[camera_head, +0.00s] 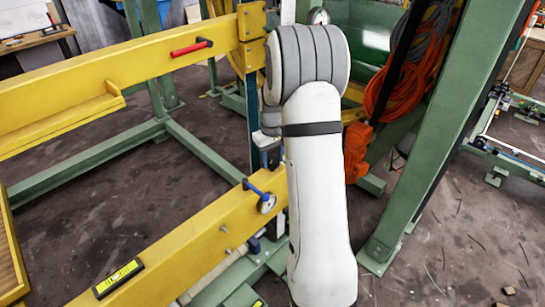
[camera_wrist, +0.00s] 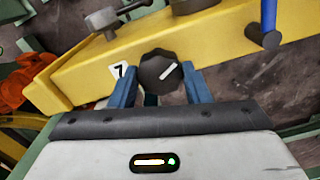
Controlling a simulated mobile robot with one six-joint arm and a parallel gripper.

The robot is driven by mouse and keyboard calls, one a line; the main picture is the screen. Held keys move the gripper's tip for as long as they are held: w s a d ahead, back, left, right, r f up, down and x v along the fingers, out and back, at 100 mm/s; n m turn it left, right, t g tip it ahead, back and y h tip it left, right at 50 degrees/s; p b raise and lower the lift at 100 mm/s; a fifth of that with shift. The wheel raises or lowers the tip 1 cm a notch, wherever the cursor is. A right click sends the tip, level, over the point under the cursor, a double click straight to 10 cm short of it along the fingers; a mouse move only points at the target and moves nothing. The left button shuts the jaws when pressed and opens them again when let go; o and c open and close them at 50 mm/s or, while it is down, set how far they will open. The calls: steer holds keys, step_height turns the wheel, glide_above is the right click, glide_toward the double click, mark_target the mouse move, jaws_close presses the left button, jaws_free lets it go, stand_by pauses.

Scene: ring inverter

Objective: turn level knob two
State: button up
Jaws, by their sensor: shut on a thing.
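A round black knob (camera_wrist: 157,68) with a white pointer line sits at the yellow beam (camera_wrist: 100,62) in the wrist view. The pointer slants up to the right in that view. A small white label (camera_wrist: 118,71) with a dark digit is just left of the knob; I cannot read the digit surely. My gripper (camera_wrist: 162,80) has its two blue fingers on either side of the knob and is shut on it. In the head view my arm hides the knob and the fingertips.
A blue-handled lever (camera_head: 260,195) sticks out from the lower yellow beam (camera_head: 190,255); it also shows in the wrist view (camera_wrist: 268,18). A spirit level (camera_head: 118,278) lies on that beam. A red handle (camera_head: 190,48) is on the upper beam. A green post (camera_head: 440,130) stands right of my arm.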

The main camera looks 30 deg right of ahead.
mark_target(272, 159)
steer(key=n, duration=0.4)
steer(key=shift+n, duration=1.8)
steer(key=o, duration=1)
steer(key=shift+r+p, duration=0.3)
steer(key=shift+r, duration=3.6)
steer(key=shift+a+r, duration=0.1)
